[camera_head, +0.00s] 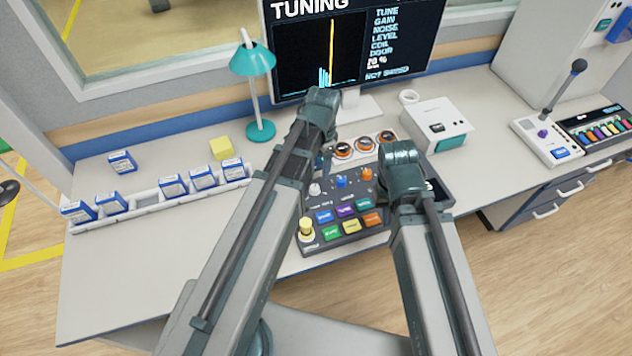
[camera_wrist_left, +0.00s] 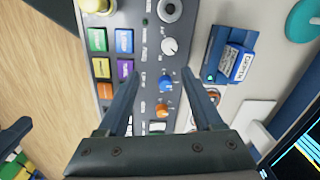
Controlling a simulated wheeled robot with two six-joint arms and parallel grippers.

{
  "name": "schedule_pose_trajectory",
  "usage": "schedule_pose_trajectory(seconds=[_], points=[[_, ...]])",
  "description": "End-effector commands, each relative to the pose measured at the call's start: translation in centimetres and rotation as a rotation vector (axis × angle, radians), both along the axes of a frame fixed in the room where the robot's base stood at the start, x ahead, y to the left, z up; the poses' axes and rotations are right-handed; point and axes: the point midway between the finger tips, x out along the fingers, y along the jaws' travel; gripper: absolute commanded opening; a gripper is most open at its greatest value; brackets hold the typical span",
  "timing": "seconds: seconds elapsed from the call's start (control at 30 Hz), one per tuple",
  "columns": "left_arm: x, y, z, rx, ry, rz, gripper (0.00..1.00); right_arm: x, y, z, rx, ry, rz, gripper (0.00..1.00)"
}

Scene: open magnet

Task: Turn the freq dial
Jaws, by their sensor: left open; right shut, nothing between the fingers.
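The control console (camera_head: 340,238) lies on the desk, partly hidden by my arms. Its upper row has a white knob (camera_head: 315,189), a blue knob (camera_head: 341,180) and an orange knob (camera_head: 367,173); the labels are too small to tell which is the freq dial. In the left wrist view my left gripper (camera_wrist_left: 162,75) is open above the console. The blue knob (camera_wrist_left: 166,84) appears between its fingers, with nothing gripped; the white knob (camera_wrist_left: 169,46) is just beyond the fingertips. My right gripper (camera_head: 404,185) is shut and empty over the console's right part, its fingers largely hidden.
A monitor (camera_head: 395,50) reading TUNING stands behind. A teal lamp (camera_head: 254,70), a yellow block (camera_head: 221,148) and a rack of blue-labelled cartridges (camera_head: 150,200) are left. A white box (camera_head: 432,120) and a joystick panel (camera_head: 547,140) are right. The front-left desk is clear.

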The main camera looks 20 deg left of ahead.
Motion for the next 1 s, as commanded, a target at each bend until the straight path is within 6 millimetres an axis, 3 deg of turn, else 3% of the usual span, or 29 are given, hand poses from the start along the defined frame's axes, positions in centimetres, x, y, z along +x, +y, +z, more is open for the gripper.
schedule_pose_trajectory(seconds=[0.1,0.47,0.67,1.0], points=[[1.4,1.4,0.0,-0.005,-0.005,-0.053,0.67,0.0,0.0,0.0,0.0,0.0,0.0,0.0],[1.5,1.6,-0.7,-0.007,-0.007,-0.069,0.67,0.0,0.0,-0.7,0.0,0.0,0.0,0.0],[1.5,1.6,-2.5,-0.007,-0.007,-0.068,0.67,0.0,0.0,-2.5,0.0,0.0,0.0,0.0],[1.6,1.7,-7.2,-0.007,-0.007,-0.068,0.67,0.0,0.0,-7.2,0.0,0.0,0.0,0.0]])
